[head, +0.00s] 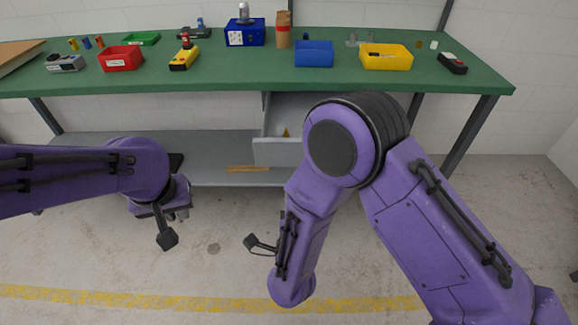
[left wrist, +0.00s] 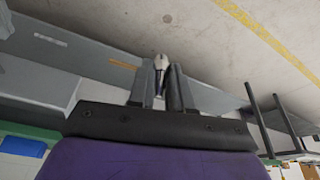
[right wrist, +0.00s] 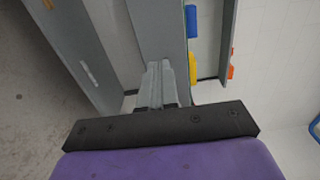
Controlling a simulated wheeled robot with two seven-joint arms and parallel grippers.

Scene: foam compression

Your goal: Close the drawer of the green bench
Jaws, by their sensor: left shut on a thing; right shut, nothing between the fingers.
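The green bench (head: 230,75) stands across the head view. Its grey drawer (head: 276,153) is pulled out under the top, with a small orange-brown object (head: 286,132) inside. My right arm covers the drawer's right side. My left gripper (head: 182,213) is left of and in front of the drawer. In the left wrist view it is shut on a small tool (left wrist: 159,68) with a metallic end and dark body. My right gripper (right wrist: 154,70) is shut and empty, its fingers overlapping a grey panel (right wrist: 158,25) below the bench edge; contact cannot be told. The head view hides it.
The bench top holds a red bin (head: 121,64), a blue bin (head: 314,60), a yellow bin (head: 386,64), a yellow tool (head: 184,60) and other items. A lower shelf (head: 215,178) carries a wooden strip (head: 247,169). The floor (head: 90,250) in front is clear.

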